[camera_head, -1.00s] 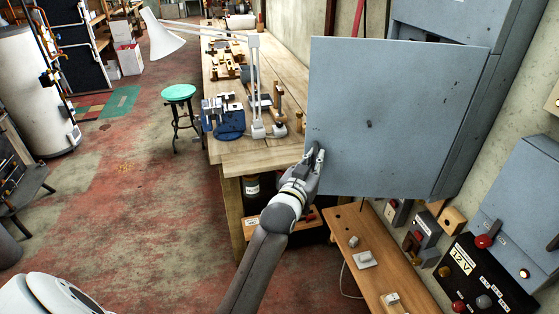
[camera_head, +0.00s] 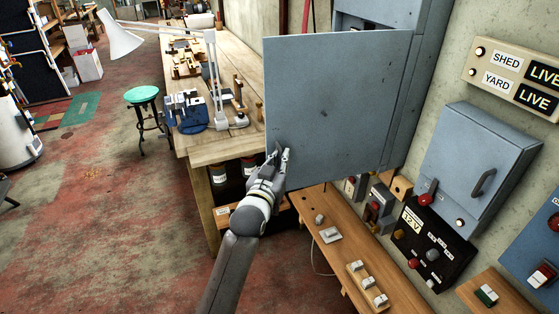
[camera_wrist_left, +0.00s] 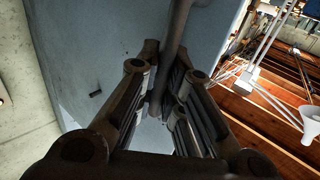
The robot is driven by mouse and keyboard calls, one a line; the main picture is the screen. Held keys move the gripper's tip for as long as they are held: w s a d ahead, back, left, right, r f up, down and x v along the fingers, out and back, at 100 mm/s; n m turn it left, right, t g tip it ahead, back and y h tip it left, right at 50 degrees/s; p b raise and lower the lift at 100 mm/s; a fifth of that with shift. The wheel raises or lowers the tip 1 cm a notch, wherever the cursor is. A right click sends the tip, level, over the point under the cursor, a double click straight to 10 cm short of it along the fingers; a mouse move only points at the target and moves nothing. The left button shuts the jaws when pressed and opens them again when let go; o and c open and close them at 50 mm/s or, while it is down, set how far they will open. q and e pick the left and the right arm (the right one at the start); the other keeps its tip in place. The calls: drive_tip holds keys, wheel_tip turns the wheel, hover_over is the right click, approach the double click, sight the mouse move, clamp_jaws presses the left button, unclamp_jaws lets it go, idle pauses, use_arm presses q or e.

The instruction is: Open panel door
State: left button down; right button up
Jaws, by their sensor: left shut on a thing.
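The panel door (camera_head: 335,110) is a flat blue-grey metal sheet that stands swung out from its grey cabinet (camera_head: 425,75) on the wall. My left gripper (camera_head: 278,152) is at the lower left part of the door, by its free edge. In the left wrist view, its fingers (camera_wrist_left: 165,98) are closed around a round grey bar, the door handle (camera_wrist_left: 180,30), with the door's face (camera_wrist_left: 95,50) beside it. In the head view the handle is mostly hidden by the gripper. My right gripper is not in view.
A long wooden workbench (camera_head: 215,150) with a white lamp (camera_head: 122,38) stands behind and left of the door. A green stool (camera_head: 141,96) is left of it. Below the door is a wooden board (camera_head: 325,245) with switches. A smaller grey box (camera_head: 470,165) is on the wall.

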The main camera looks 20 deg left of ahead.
use_arm(q)
drive_tip(key=c, duration=1.5)
unclamp_jaws()
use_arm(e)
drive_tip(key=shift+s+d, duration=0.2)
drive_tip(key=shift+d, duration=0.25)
use_arm(q)
drive_tip(key=shift+s, duration=0.1)
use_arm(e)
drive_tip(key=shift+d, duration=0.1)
use_arm(q)
drive_tip(key=s, duration=1.2)
drive_tip(key=shift+a, duration=0.15)
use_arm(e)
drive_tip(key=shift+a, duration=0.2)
